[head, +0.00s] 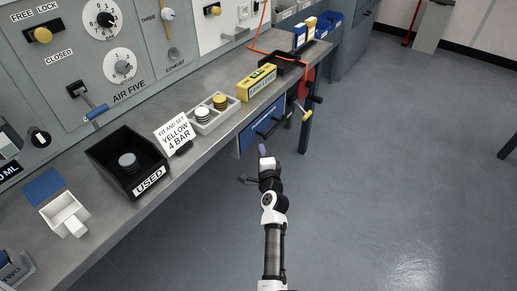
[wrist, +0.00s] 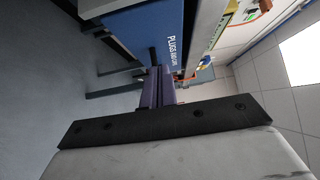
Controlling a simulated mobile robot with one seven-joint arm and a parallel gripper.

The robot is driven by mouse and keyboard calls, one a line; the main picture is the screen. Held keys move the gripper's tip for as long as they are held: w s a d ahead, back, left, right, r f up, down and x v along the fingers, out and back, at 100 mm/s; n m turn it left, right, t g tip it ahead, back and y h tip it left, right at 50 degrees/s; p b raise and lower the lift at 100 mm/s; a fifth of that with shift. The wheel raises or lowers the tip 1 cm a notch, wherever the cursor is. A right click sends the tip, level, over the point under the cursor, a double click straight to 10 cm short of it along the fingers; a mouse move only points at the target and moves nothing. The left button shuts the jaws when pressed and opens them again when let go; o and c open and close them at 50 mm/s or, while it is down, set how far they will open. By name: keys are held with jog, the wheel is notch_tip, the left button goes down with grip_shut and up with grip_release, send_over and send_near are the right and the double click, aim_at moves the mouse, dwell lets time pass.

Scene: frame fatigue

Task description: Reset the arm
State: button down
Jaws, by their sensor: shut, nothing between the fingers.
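My arm reaches up from the bottom of the head view over open floor, in front of the workbench (head: 200,150). My gripper (head: 262,149) is at its far end, beside the bench's front edge and near a blue drawer front (head: 262,124). In the wrist view my gripper's purple fingers (wrist: 158,88) are together with nothing between them. They point towards the bench underside, where a blue panel (wrist: 125,35) with white lettering shows. I cannot tell the exact gap between the fingers and the panel.
On the bench are a black USED bin (head: 112,172) holding a grey disc, a sign (head: 175,138), a tray of white and yellow discs (head: 228,117), a yellow box (head: 257,82) and a white container (head: 62,215). The floor (head: 400,170) to the right is clear.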

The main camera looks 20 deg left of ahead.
jog(key=b+v, duration=0.1)
jog(key=v, duration=0.6)
jog(key=shift+s+d+f, duration=0.15)
jog(key=shift+s, duration=0.2)
